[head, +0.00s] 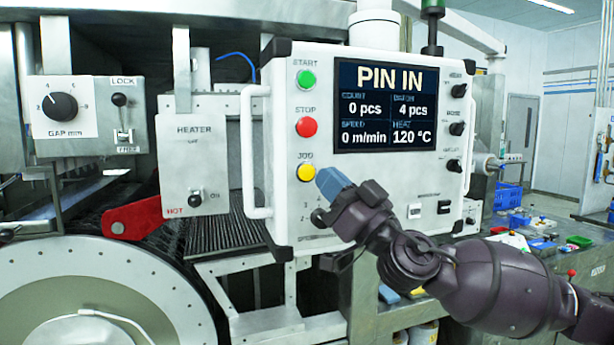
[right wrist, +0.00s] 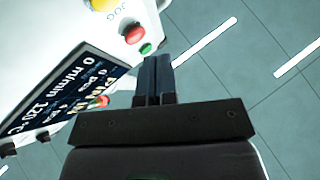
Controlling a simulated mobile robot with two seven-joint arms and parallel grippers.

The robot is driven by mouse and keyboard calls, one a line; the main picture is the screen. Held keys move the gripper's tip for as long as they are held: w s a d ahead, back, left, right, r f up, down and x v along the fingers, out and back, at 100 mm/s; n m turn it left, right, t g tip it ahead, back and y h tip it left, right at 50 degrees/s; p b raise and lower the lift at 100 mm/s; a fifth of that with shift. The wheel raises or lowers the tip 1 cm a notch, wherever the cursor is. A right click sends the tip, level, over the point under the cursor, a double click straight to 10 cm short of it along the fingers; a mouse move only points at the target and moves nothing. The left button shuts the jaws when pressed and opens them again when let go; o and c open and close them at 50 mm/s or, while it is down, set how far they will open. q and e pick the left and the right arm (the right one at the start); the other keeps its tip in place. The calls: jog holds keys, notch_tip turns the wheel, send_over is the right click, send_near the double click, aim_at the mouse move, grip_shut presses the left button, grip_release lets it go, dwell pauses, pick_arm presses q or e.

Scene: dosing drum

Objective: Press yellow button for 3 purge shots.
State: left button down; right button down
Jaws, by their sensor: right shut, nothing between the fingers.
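The yellow JOG button (head: 306,173) is on the left side of the white control panel (head: 275,105), below the red STOP button (head: 306,127) and the green START button (head: 306,78). My right gripper (head: 330,181) is shut and empty, its blue tip just right of the yellow button; I cannot tell whether they touch. In the right wrist view the shut fingers (right wrist: 155,76) are near the panel, and part of the yellow button (right wrist: 101,4) shows at the top edge. The screen (head: 385,108) reads PIN IN, count 0 pcs, batch 4 pcs. My left gripper is out of view.
A speed knob (head: 317,216) sits below the yellow button, close to my right gripper. A heater box (head: 194,165) and a red lever (head: 135,219) are left of the panel. A large drum (head: 90,295) is at lower left. Blue bins (head: 508,195) stand at right.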

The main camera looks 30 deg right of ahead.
aim_at(307, 173)
jog(key=w, duration=0.2)
jog(key=w+d+b, duration=0.1)
jog(key=w, duration=0.2)
jog(key=shift+w+d, duration=0.15)
dwell(0.3)
dwell(0.8)
dwell(0.8)
jog(key=shift+w, duration=0.15)
jog(key=shift+w+d+b, duration=0.1)
jog(key=shift+w+b, duration=0.2)
